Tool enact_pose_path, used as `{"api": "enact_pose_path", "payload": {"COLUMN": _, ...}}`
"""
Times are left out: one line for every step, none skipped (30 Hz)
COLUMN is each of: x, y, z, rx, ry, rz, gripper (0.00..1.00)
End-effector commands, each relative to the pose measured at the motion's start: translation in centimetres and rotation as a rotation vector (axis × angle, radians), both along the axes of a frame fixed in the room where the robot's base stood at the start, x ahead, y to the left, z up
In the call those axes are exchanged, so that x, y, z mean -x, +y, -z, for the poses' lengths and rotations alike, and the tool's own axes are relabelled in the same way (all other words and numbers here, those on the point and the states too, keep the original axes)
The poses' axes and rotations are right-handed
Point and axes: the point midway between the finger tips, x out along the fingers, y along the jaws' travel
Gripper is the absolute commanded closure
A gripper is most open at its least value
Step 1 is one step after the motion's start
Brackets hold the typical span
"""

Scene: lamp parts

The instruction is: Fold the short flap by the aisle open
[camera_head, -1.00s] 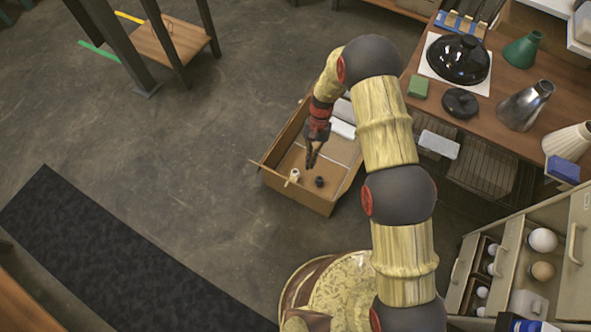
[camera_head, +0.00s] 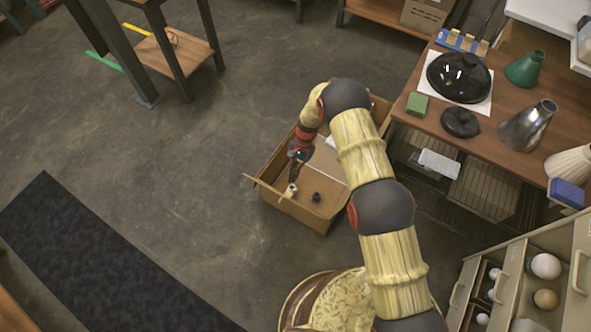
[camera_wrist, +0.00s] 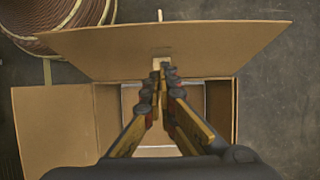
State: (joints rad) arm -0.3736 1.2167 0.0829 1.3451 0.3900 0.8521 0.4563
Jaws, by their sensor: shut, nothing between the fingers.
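An open cardboard box (camera_head: 318,214) stands on the floor beside the workbench. In the wrist view a broad flap (camera_wrist: 100,48) spans the top of the box, and another flap (camera_wrist: 52,120) spreads out on the left. A pale patch (camera_wrist: 160,53) marks the middle of the top flap. My gripper (camera_head: 294,180) reaches down at the box's left side, close to a small cream piece (camera_head: 291,190). In the wrist view my fingertips (camera_wrist: 164,68) are together and empty at the top flap's lower edge. I cannot tell whether they touch it. My fingers hide part of the box's inside.
A small black part (camera_head: 316,197) shows at the box. The workbench (camera_head: 490,118) with lamp shades stands to the right, and open drawers (camera_head: 520,270) at lower right. A round container (camera_head: 330,297) stands below the box. Floor to the left is clear up to a dark mat (camera_head: 90,260).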

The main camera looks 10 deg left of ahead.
Motion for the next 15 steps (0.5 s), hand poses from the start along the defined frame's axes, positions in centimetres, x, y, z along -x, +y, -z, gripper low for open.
{"api": "enact_pose_path", "payload": {"x": 0.4, "y": 0.2, "z": 1.2, "rx": 0.0, "ry": 0.001, "rz": 0.0, "gripper": 1.0}}
{"api": "enact_pose_path", "payload": {"x": 0.6, "y": 0.3, "z": 1.7, "rx": 0.0, "ry": 0.0, "rz": -0.001, "gripper": 1.0}}
{"api": "enact_pose_path", "payload": {"x": 0.9, "y": 0.4, "z": 2.3, "rx": 0.0, "ry": 0.0, "rz": -0.001, "gripper": 1.0}}
{"api": "enact_pose_path", "payload": {"x": 1.2, "y": 0.6, "z": 2.5, "rx": 0.0, "ry": 0.0, "rz": -0.002, "gripper": 1.0}}
{"api": "enact_pose_path", "payload": {"x": 1.7, "y": 0.8, "z": 2.6, "rx": 0.0, "ry": -0.001, "rz": -0.003, "gripper": 1.0}}
{"api": "enact_pose_path", "payload": {"x": 2.2, "y": 1.0, "z": 2.7, "rx": 0.0, "ry": -0.001, "rz": -0.002, "gripper": 1.0}}
{"api": "enact_pose_path", "payload": {"x": 2.6, "y": 1.1, "z": 2.9, "rx": 0.0, "ry": 0.0, "rz": -0.001, "gripper": 1.0}}
{"api": "enact_pose_path", "payload": {"x": 2.9, "y": 1.2, "z": 3.0, "rx": 0.0, "ry": 0.0, "rz": -0.001, "gripper": 1.0}}
{"api": "enact_pose_path", "payload": {"x": 3.2, "y": 1.4, "z": 3.1, "rx": 0.0, "ry": -0.001, "rz": -0.002, "gripper": 1.0}}
{"api": "enact_pose_path", "payload": {"x": 3.5, "y": 1.5, "z": 3.2, "rx": 0.0, "ry": -0.001, "rz": -0.002, "gripper": 1.0}}
{"api": "enact_pose_path", "payload": {"x": 3.7, "y": 1.6, "z": 3.3, "rx": 0.0, "ry": -0.001, "rz": -0.002, "gripper": 1.0}}
{"api": "enact_pose_path", "payload": {"x": 3.9, "y": 1.7, "z": 3.3, "rx": 0.0, "ry": -0.001, "rz": -0.002, "gripper": 1.0}}
{"api": "enact_pose_path", "payload": {"x": 4.0, "y": 1.7, "z": 3.4, "rx": 0.0, "ry": -0.001, "rz": -0.002, "gripper": 1.0}}
{"api": "enact_pose_path", "payload": {"x": 4.1, "y": 1.8, "z": 3.4, "rx": 0.0, "ry": -0.001, "rz": -0.002, "gripper": 1.0}}
{"api": "enact_pose_path", "payload": {"x": 4.2, "y": 1.8, "z": 3.4, "rx": 0.0, "ry": -0.001, "rz": -0.002, "gripper": 1.0}}
